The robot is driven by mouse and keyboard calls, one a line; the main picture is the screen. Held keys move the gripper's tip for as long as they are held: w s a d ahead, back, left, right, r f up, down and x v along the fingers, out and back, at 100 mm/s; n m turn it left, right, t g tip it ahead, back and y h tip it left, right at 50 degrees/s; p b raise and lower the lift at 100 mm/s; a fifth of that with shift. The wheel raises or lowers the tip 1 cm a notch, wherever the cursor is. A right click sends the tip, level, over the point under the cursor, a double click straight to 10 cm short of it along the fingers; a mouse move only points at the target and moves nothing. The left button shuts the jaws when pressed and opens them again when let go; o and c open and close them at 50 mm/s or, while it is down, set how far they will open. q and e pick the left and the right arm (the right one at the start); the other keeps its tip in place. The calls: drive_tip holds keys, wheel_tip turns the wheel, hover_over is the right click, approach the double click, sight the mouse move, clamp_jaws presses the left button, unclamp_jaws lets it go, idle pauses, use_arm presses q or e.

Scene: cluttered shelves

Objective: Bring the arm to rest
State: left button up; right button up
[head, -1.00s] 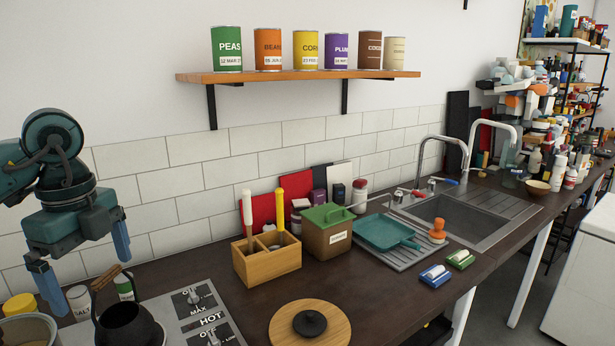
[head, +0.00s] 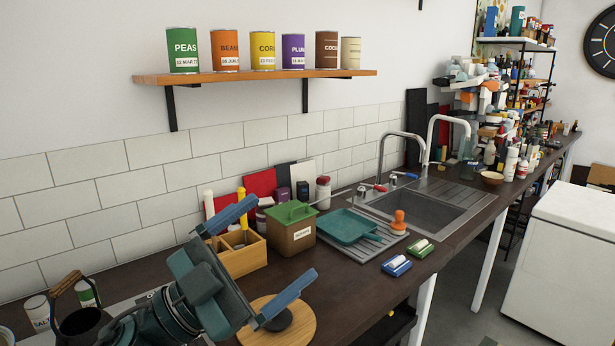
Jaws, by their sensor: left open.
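My left gripper (head: 258,262) shows at the lower middle of the head view. Its two blue fingers are spread wide apart with nothing between them. It hangs over the counter (head: 345,290), in front of the wooden utensil box (head: 250,258). One finger overlaps the box in the picture. The other overlaps the round wooden board (head: 300,325) and its dark knob. I cannot tell whether either finger touches anything. My right gripper is not in view.
A green-lidded box (head: 291,230), a teal pan (head: 348,226) and two brushes stand right of the gripper. A kettle (head: 82,325) is at lower left. A shelf (head: 260,76) with several cans hangs above. The sink (head: 430,207) is farther right.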

use_arm(q)
drive_tip(key=w+a+f+n+t+y, duration=0.4)
drive_tip(key=a+f+n+t+y, duration=0.55)
drive_tip(key=n+y, duration=0.55)
drive_tip(key=s+a+f+n+g+y, duration=0.1)
drive_tip(key=s+a+f+g+y, duration=0.15)
drive_tip(key=f, duration=0.35)
drive_tip(key=s+a+f+n+g+y, duration=0.1)
drive_tip(key=a+f+n+g+y, duration=0.15)
drive_tip(key=f, duration=0.25)
drive_tip(key=s+a+f+m+g, duration=0.1)
drive_tip(key=s+f+g, duration=0.5)
drive_tip(key=s+f, duration=0.3)
drive_tip(key=s+f+g, duration=0.6)
drive_tip(key=s+f, duration=0.1)
drive_tip(key=s, duration=0.4)
drive_tip(key=w+d+f+m+t+h, duration=0.1)
drive_tip(key=w+d+f+t+h, duration=0.1)
drive_tip(key=w+d+f+t, duration=0.4)
drive_tip(key=shift+w+f+t+h, duration=0.2)
drive_tip(key=shift+f+t+h, duration=0.1)
drive_tip(key=shift+f+t, duration=0.25)
